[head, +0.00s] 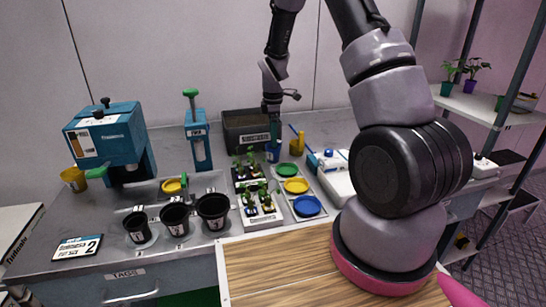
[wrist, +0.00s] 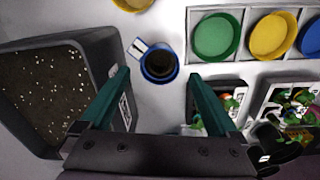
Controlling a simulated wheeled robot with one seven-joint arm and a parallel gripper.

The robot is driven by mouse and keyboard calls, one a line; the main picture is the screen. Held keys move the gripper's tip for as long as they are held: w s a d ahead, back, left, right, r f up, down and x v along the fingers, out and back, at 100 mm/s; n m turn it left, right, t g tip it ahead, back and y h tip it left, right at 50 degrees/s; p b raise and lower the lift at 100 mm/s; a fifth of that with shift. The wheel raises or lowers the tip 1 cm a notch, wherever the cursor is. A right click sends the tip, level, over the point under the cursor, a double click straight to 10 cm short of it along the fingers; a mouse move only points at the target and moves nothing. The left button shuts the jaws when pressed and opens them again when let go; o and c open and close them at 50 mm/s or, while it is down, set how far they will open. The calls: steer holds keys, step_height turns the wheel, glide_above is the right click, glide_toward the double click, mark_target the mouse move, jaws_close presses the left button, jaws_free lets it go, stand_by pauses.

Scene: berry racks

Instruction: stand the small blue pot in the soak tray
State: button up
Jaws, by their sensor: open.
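The small blue pot (head: 273,154) stands upright on the grey bench, in front of the dark soil bin's right end. In the wrist view the blue pot (wrist: 174,74) has dark contents and a white tag at its upper left. My gripper (head: 273,137) points down just above the pot. In the wrist view its two teal fingers (wrist: 159,76) are apart, with the pot just beyond and between their tips, and nothing is held. No tray is clearly marked as the soak tray; a pale tray (head: 291,217) holds green, yellow and blue round dishes.
The soil bin (wrist: 94,44) stands close left of the pot. Seedling trays (head: 264,222) stand in front of it. A yellow pot (head: 297,144) and a white device (head: 338,180) are to the right. Black pots (head: 175,219) stand at front left.

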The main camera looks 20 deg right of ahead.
steer(key=shift+w+f, duration=0.1)
steer(key=shift+f, duration=3)
steer(key=c, duration=1.4)
step_height(320, 180, up, 9)
steer(key=s+d+f+m, duration=0.1)
steer(key=m, duration=0.3)
steer(key=s+d+f+m, duration=0.1)
steer(key=s+d+m, duration=0.1)
steer(key=m, duration=0.2)
steer(key=s+d+f+m, duration=0.1)
steer(key=f+m, duration=0.1)
steer(key=m, duration=0.3)
steer(key=shift+s+d, duration=0.25)
steer(key=shift+s, duration=0.15)
steer(key=m, duration=0.1)
steer(key=s+f+m, duration=0.1)
steer(key=m, duration=0.1)
steer(key=shift+d, duration=0.3)
steer(key=shift+s, duration=0.15)
